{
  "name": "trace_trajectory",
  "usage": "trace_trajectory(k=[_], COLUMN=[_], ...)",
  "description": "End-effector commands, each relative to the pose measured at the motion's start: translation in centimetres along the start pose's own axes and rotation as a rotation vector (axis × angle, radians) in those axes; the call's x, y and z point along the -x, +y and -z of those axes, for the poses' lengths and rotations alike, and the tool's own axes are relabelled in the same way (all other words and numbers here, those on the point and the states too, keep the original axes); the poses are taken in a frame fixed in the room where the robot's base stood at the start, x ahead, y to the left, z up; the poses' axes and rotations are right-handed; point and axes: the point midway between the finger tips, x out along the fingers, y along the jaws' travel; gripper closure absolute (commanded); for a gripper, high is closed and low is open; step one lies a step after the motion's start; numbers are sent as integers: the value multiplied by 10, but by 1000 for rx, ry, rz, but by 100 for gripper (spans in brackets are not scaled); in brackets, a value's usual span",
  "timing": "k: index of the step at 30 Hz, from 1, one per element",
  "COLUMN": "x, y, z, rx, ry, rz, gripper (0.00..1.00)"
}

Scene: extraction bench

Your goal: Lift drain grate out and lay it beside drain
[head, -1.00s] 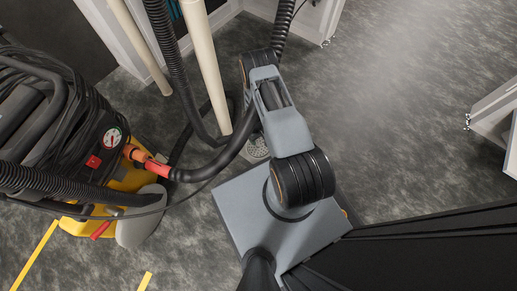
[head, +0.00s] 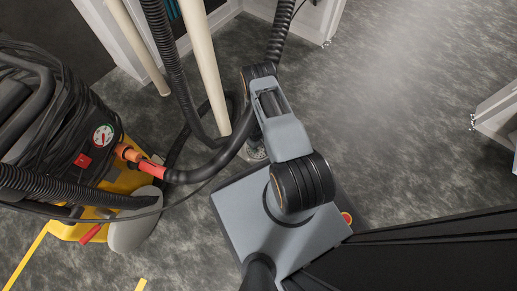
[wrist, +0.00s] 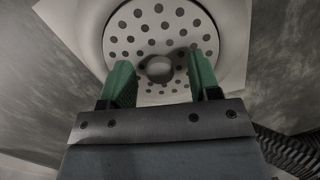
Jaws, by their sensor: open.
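The drain grate (wrist: 150,22) is a pale round disc with many dark holes and a round knob (wrist: 159,68) at its middle. In the wrist view it appears to sit in its pale drain surround (wrist: 92,20). My gripper (wrist: 160,74) is open, with one green finger on each side of the knob. The fingers look apart from the knob; their height above the grate is hard to tell. In the head view only a sliver of the drain (head: 256,152) shows beside my arm, which hides the rest and the gripper.
A yellow and black extraction machine (head: 125,180) with a red-ended hose (head: 205,172) stands at the left. Cream pipes (head: 205,70) and black hoses rise just behind the drain. A pale cabinet (head: 497,122) is at the far right. The grey floor (head: 400,110) right of the drain is clear.

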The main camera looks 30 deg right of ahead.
Motion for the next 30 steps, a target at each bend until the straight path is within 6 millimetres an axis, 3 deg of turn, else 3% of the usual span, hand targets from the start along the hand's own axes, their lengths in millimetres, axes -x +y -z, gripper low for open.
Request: trace_trajectory(k=[2, 18, 30], x=[0, 0, 8], y=[0, 0, 0], z=[0, 0, -1], rx=[0, 0, 0], ry=[0, 0, 0], rz=[0, 0, 0], gripper=[49, 100, 100])
